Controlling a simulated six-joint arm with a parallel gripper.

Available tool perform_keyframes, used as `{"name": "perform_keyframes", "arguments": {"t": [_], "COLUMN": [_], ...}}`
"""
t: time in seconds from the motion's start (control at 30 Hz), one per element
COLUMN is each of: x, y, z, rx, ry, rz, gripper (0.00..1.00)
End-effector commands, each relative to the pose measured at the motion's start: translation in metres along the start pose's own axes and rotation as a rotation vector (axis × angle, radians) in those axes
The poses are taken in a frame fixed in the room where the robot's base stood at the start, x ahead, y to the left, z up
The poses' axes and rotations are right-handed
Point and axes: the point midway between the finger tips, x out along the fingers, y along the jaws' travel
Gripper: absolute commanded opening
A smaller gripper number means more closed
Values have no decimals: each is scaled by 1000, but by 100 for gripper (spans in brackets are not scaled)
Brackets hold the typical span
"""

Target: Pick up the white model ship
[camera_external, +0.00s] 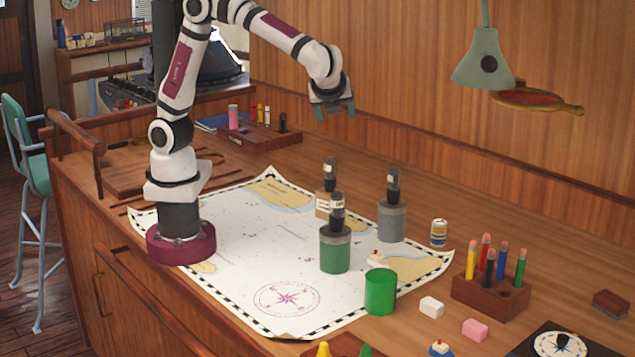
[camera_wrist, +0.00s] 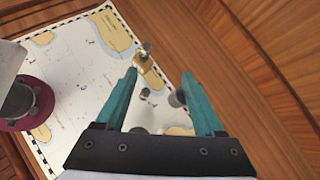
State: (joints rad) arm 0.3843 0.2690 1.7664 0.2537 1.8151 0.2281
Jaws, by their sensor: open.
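A small white model ship (camera_external: 376,259) with a reddish top sits on the chart, just behind a green cup (camera_external: 380,292) that partly hides its lower part. My gripper (camera_external: 335,108) is open and empty, high above the back of the counter, well up and to the left of the ship. In the wrist view my gripper (camera_wrist: 158,75) shows its two teal fingers spread apart with nothing held between them. I cannot make out the ship in the wrist view.
Green (camera_external: 335,252), grey (camera_external: 392,222) and tan (camera_external: 324,205) dark-handled cylinders stand left of and behind the ship. A wooden pen block (camera_external: 490,297), erasers (camera_external: 474,330) and a blue model ship (camera_external: 440,349) are to the right. A lamp (camera_external: 482,60) hangs above.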

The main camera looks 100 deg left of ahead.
Motion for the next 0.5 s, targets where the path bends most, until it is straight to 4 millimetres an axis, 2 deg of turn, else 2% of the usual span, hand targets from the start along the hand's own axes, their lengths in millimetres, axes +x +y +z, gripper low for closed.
{"name": "perform_keyframes", "arguments": {"t": [0.03,0.1,0.17,0.2,0.3,0.4,0.5], "x": [-6,-17,-28,-27,36,71,89], "y": [-22,-53,-76,-84,-65,-56,-51], "z": [-20,-50,-80,-102,-166,-206,-228], "rx": [86,210,311,366,356,348,343], "ry": [-59,-157,-245,-293,-284,-279,-277], "rz": [-51,-135,-210,-245,-231,-233,-234], "gripper": [70,70,70,70,70,70,70]}}
